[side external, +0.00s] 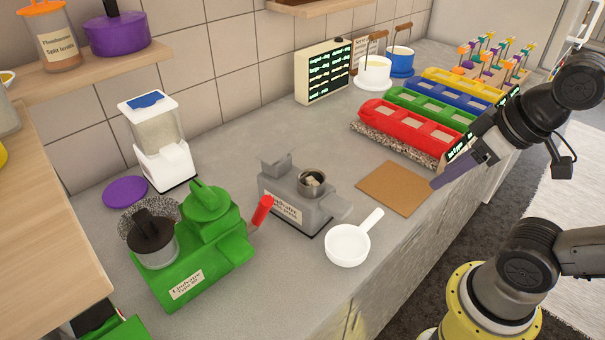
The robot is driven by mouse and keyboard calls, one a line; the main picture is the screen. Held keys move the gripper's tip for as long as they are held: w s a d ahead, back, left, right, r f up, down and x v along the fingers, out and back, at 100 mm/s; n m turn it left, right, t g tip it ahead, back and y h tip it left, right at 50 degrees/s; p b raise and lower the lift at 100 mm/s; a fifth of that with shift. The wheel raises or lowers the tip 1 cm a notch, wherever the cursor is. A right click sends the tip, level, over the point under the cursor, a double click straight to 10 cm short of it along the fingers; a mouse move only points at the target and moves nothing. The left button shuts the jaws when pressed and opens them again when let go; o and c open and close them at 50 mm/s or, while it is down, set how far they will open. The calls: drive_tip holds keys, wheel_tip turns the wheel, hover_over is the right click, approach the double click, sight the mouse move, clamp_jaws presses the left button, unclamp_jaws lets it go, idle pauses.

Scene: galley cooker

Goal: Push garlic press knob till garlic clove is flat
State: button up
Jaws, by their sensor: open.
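A grey press-like device (292,208) with a small label stands mid-counter; I take it to be the garlic press. A round metal cup (313,188) on its top holds a small pale piece (313,179), perhaps the garlic clove, which looks lumpy rather than flat. A grey upright block (276,162) rises at its back left; I cannot tell whether this is the knob. My gripper (437,183) is open, over the right edge of the brown board, well right of the press and apart from it. Its fingers are seen edge-on, with nothing visible between them.
A white pan (347,245) stands right in front of the press. A green machine (208,245) with a red handle (262,211) is to its left. A brown board (397,189) lies between press and gripper. Coloured bins (403,124) stand behind the board.

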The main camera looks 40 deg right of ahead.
clamp_jaws()
idle(1.4)
